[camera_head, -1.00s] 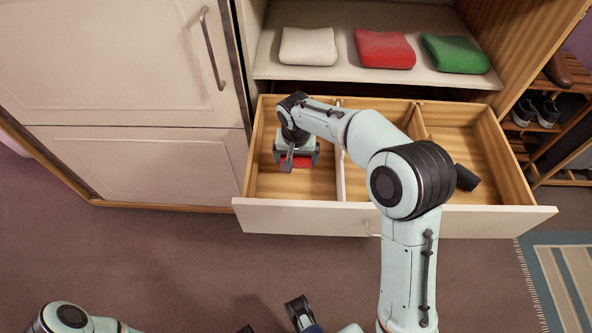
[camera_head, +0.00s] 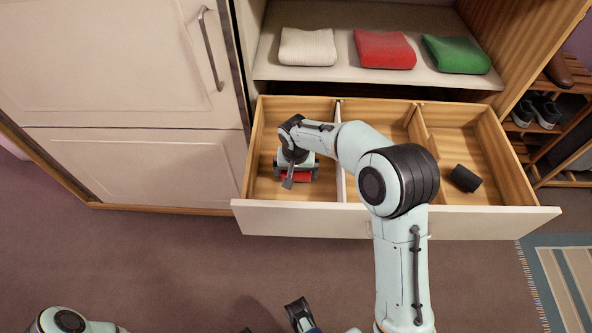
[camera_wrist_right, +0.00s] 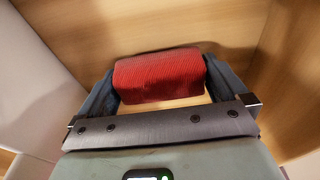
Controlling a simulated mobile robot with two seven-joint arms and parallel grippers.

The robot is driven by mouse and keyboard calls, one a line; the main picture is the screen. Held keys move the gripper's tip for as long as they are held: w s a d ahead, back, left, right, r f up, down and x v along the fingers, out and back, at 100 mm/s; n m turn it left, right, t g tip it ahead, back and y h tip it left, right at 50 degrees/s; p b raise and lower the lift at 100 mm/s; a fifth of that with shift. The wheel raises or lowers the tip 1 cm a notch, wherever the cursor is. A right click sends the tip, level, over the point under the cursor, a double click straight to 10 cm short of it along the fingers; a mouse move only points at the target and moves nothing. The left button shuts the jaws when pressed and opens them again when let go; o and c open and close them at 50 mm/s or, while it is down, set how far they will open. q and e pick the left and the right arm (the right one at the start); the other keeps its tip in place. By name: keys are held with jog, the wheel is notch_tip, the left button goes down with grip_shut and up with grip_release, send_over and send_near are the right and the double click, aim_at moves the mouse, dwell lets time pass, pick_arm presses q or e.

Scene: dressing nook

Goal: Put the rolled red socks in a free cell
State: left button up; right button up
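The rolled red socks (camera_head: 297,178) are a ribbed red roll inside the left cell of the open drawer (camera_head: 300,218). My right gripper (camera_head: 296,174) reaches down into that cell with a finger at each end of the roll. In the right wrist view the socks (camera_wrist_right: 160,77) lie between the two fingers (camera_wrist_right: 163,84), which appear to press on both ends. I cannot tell whether the roll touches the cell floor. The middle cell (camera_head: 385,118) is partly hidden by my right arm; its visible part is bare. The right cell holds a dark roll (camera_head: 465,178).
Folded white (camera_head: 307,47), red (camera_head: 384,49) and green (camera_head: 456,54) cloths lie on the shelf above the drawer. A thin divider (camera_head: 341,180) stands just right of my right gripper. A closed cabinet (camera_head: 130,100) is at left, a shoe rack (camera_head: 545,125) at right.

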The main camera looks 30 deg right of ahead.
aim_at(296, 174)
jog(key=shift+r, duration=0.3)
notch_tip(296, 174, up, 12)
jog(key=s+a+p, duration=0.1)
jog(key=p, duration=0.1)
jog(key=shift+s+f, duration=0.15)
jog(key=shift+s, duration=0.15)
